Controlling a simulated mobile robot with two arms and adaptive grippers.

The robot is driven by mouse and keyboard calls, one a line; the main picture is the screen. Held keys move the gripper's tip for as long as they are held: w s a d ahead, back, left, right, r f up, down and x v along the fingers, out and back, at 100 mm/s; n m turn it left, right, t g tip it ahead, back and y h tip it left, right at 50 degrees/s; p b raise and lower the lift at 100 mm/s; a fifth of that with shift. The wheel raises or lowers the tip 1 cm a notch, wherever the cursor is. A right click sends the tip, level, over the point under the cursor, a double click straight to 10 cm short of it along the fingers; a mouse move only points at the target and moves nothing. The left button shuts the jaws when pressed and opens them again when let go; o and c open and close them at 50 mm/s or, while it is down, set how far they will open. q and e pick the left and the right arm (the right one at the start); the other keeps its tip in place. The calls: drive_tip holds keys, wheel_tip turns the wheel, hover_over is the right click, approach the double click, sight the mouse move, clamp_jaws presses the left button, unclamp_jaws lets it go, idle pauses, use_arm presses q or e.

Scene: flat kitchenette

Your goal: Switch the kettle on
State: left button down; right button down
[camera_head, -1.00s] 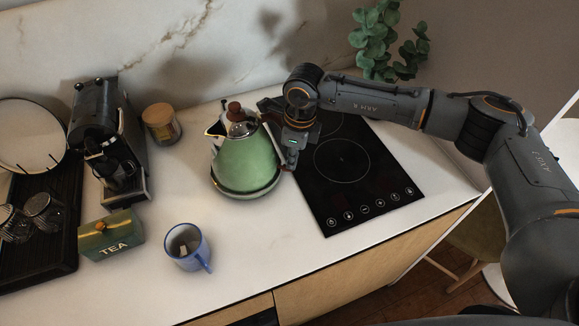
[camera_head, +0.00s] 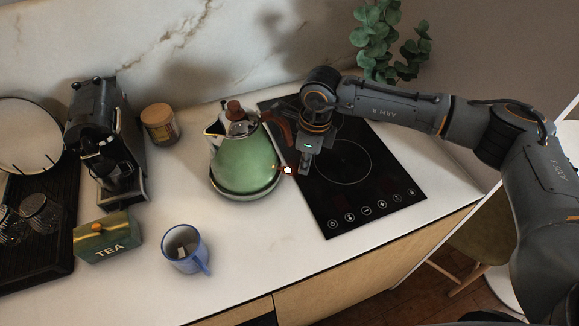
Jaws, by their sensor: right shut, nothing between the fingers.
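The green kettle (camera_head: 245,165) stands upright on its round base (camera_head: 246,194) on the counter, with its spout to the left and its brown handle (camera_head: 279,127) to the right. A small switch (camera_head: 288,170) at the base's right side glows orange-red. My right gripper (camera_head: 304,170) is shut and empty, pointing down just right of the switch, over the left part of the cooktop. A small gap shows between the fingertips and the switch. My left gripper is not in view.
The black cooktop (camera_head: 375,196) lies right of the kettle. A blue mug (camera_head: 184,247), a green tea box (camera_head: 108,238), a coffee machine (camera_head: 103,140) and a lidded jar (camera_head: 159,124) stand to the left. A plant (camera_head: 381,40) is behind. Counter in front of the kettle is clear.

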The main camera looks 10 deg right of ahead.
wheel_tip(320, 180, up, 12)
drive_tip(key=d, duration=0.1)
drive_tip(key=shift+s+d, duration=0.2)
drive_tip(key=shift+s, duration=0.15)
drive_tip(key=shift+f, duration=0.1)
idle(0.3)
